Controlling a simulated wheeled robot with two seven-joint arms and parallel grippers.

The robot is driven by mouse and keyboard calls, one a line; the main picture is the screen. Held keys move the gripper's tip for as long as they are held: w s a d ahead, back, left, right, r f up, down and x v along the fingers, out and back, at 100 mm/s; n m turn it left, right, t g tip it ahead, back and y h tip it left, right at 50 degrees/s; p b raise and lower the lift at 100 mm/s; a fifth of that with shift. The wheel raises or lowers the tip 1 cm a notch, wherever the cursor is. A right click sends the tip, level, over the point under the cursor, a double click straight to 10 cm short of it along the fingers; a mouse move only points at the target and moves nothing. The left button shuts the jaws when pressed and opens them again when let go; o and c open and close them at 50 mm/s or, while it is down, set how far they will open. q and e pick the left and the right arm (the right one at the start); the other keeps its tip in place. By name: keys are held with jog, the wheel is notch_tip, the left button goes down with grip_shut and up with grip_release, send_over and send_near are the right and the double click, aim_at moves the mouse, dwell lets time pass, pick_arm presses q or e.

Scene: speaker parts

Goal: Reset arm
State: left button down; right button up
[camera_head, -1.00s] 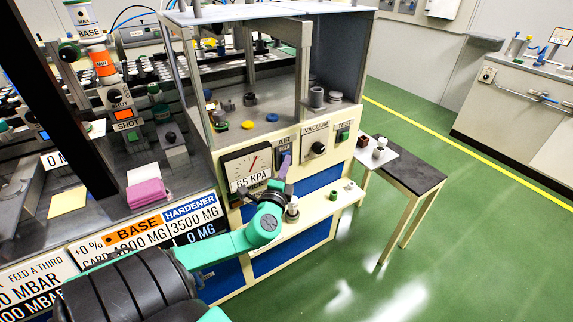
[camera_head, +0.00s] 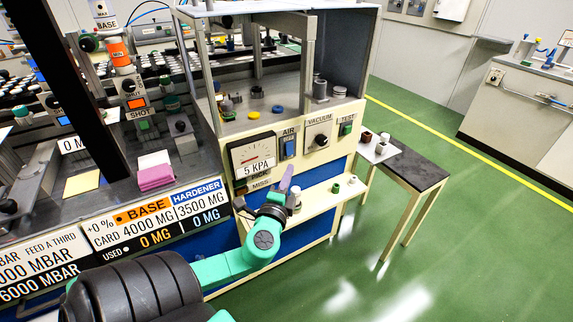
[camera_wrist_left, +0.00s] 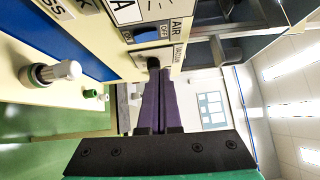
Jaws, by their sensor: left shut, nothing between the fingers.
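My left gripper (camera_head: 286,180) has slim purple fingers. They are pressed together with nothing between them, in front of the machine's cream front panel. In the left wrist view the shut fingers (camera_wrist_left: 160,105) point toward the panel, near the black vacuum knob (camera_wrist_left: 153,63). In the head view the blue AIR switch (camera_head: 288,146) shows just above the fingertips, and they look apart from it. The switch (camera_wrist_left: 146,33) also shows in the wrist view, with OFF readable. The pressure gauge (camera_head: 254,155) reads 5 KPA. My right gripper is out of view.
The panel's front ledge (camera_head: 318,194) holds a white cylinder (camera_head: 296,198), a green ring (camera_head: 335,188) and a small white part (camera_head: 352,180). A side table (camera_head: 420,170) stands to the right. Open green floor (camera_head: 480,240) lies beyond.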

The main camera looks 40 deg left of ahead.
pick_arm(q)
jog(key=shift+s+d+r, duration=0.15)
jog(key=shift+s+d, duration=0.25)
jog(key=shift+s, duration=0.2)
jog(key=shift+s+d+r, duration=0.15)
jog(key=shift+s+d, duration=0.25)
jog(key=shift+s, duration=0.2)
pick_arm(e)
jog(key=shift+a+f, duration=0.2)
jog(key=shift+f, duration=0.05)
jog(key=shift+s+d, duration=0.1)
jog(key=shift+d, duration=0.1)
